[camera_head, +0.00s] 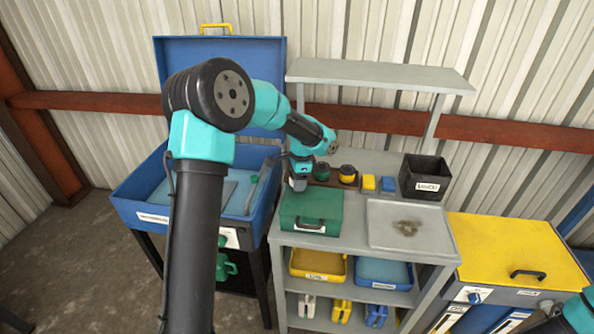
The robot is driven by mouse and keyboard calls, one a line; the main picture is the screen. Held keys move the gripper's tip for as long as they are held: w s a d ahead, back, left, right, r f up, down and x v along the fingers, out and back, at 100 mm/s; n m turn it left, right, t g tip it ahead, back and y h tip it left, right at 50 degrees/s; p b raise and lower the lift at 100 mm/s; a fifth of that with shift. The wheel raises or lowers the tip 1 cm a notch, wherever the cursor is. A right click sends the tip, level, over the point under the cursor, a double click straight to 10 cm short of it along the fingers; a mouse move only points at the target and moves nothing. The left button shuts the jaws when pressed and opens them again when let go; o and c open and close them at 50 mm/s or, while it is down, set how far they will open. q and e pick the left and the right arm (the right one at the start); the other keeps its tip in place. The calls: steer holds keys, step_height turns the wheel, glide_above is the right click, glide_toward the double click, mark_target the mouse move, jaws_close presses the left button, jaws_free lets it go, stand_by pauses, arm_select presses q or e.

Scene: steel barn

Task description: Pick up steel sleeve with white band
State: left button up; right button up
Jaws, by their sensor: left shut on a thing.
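My left gripper (299,182) points down at the left end of the grey bench's top, just behind the green case. It is shut on a small pale grey piece between its fingertips, which looks like the steel sleeve. The piece is mostly hidden by the fingers, and its white band is too small to make out. I cannot tell whether it still touches the surface below. Part of my right arm shows at the lower right edge; its gripper is not in view.
Right of the gripper stand a green-and-black round part (322,172), a yellow-and-black one (347,174), yellow (368,183) and blue (388,184) blocks, and a black bin (425,185). The green case (310,212) and grey tray (385,236) lie in front. A shelf (380,76) overhangs behind.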

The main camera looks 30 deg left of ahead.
arm_select(q)
steer(key=s+d, duration=0.1)
steer(key=s, duration=0.2)
steer(key=s+d, duration=0.1)
steer(key=shift+s+d+r, duration=0.2)
steer(key=shift+d+r, duration=0.05)
steer(key=shift+d, duration=0.1)
